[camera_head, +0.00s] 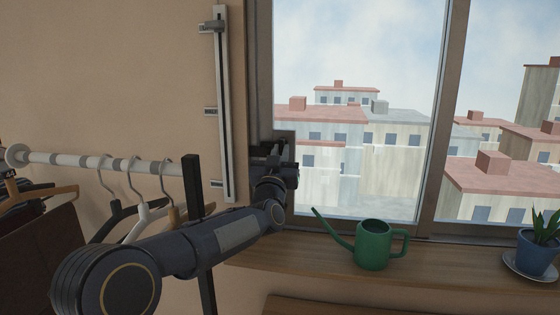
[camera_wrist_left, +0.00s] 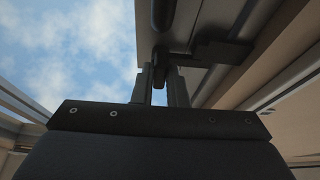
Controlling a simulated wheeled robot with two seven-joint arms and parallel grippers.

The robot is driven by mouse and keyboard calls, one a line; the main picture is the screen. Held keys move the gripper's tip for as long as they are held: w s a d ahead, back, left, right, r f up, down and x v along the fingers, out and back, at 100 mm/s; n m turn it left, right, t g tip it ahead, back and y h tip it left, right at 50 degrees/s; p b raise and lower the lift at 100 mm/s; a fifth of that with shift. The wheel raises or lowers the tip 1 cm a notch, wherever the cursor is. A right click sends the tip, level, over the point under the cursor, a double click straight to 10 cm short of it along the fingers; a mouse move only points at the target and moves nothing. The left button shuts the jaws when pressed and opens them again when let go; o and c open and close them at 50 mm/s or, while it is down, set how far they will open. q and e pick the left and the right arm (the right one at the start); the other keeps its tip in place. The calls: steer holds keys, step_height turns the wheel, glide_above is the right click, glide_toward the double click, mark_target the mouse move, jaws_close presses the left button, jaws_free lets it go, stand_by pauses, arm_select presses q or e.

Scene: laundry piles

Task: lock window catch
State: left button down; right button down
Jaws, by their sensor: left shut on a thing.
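The window catch is at the left side of the window frame (camera_head: 262,80). In the head view my left gripper (camera_head: 286,165) is at the catch and hides most of it; a dark plate behind the gripper shows above it. In the left wrist view the two fingers (camera_wrist_left: 161,88) are shut on the dark lever of the catch (camera_wrist_left: 159,70), which sits between their tips. The catch's exact turn is hard to tell. My right gripper is in neither view.
A green watering can (camera_head: 373,245) stands on the wooden sill (camera_head: 430,268), right of my left arm. A blue plant pot (camera_head: 537,252) on a saucer is farther right. A white clothes rail (camera_head: 75,160) with hangers is at the left. A vertical metal track (camera_head: 225,110) is on the wall.

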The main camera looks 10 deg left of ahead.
arm_select(q)
steer(key=c, duration=1.4)
jaws_free()
steer(key=shift+c, duration=0.2)
steer(key=b+v, duration=0.2)
steer(key=v, duration=0.5)
steer(key=shift+s, duration=0.4)
steer(key=shift+f, duration=0.15)
